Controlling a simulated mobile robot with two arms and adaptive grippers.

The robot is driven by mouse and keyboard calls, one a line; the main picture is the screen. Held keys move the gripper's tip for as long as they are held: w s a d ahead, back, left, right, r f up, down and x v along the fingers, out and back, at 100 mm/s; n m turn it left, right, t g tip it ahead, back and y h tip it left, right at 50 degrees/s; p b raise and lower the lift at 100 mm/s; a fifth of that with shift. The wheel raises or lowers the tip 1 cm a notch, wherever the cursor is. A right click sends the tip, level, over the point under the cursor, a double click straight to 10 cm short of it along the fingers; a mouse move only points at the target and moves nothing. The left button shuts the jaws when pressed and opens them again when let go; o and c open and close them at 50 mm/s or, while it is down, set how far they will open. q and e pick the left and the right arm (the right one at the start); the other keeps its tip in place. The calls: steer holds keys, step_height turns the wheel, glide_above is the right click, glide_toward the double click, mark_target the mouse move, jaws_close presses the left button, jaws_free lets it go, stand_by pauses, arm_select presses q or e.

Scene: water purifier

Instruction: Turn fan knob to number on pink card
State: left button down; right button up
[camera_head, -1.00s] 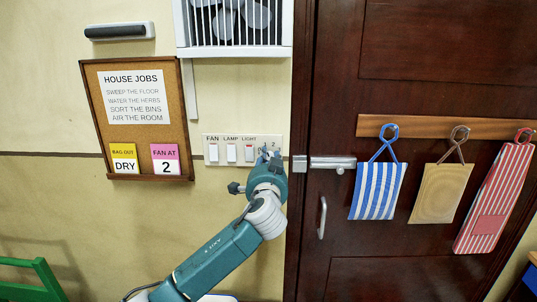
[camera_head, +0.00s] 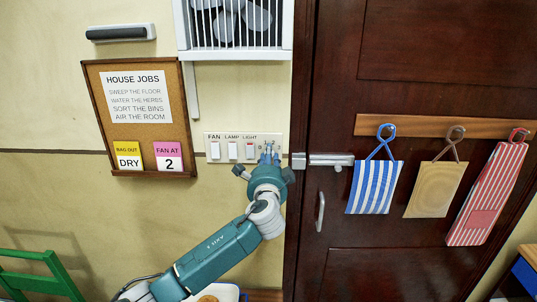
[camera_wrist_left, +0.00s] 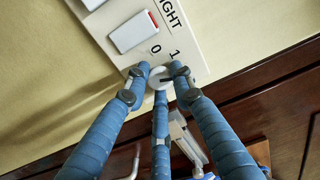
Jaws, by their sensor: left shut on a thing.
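The pink card (camera_head: 168,158) on the cork board reads "FAN AT 2". The switch plate (camera_head: 207,137) on the wall carries a row of white switches under FAN, LAMP and LIGHT. My left gripper (camera_head: 268,156) is at its right end, shut on the white fan knob (camera_wrist_left: 157,80). In the left wrist view the blue fingers close around the knob, with 0 and 1 printed beside it. A dark mark shows on the knob's right part; fingers cover much of the rest, so its exact setting is unclear. My right gripper is not in view.
A dark wooden door (camera_head: 430,60) with a bolt (camera_head: 331,160) stands just right of the plate. Bags hang on its rack, including a blue-striped one (camera_head: 375,187). A white fan housing (camera_head: 235,54) is above. A green chair (camera_head: 50,270) is at lower left.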

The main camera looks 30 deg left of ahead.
arm_select(q)
steer(key=shift+d+r, duration=0.15)
steer(key=shift+r, duration=0.05)
stand_by(0.3)
steer(key=c, duration=1.7)
jaws_free()
steer(key=shift+w, duration=0.1)
steer(key=shift+c, duration=0.2)
steer(key=v, duration=1.2)
steer(key=shift+f, duration=0.15)
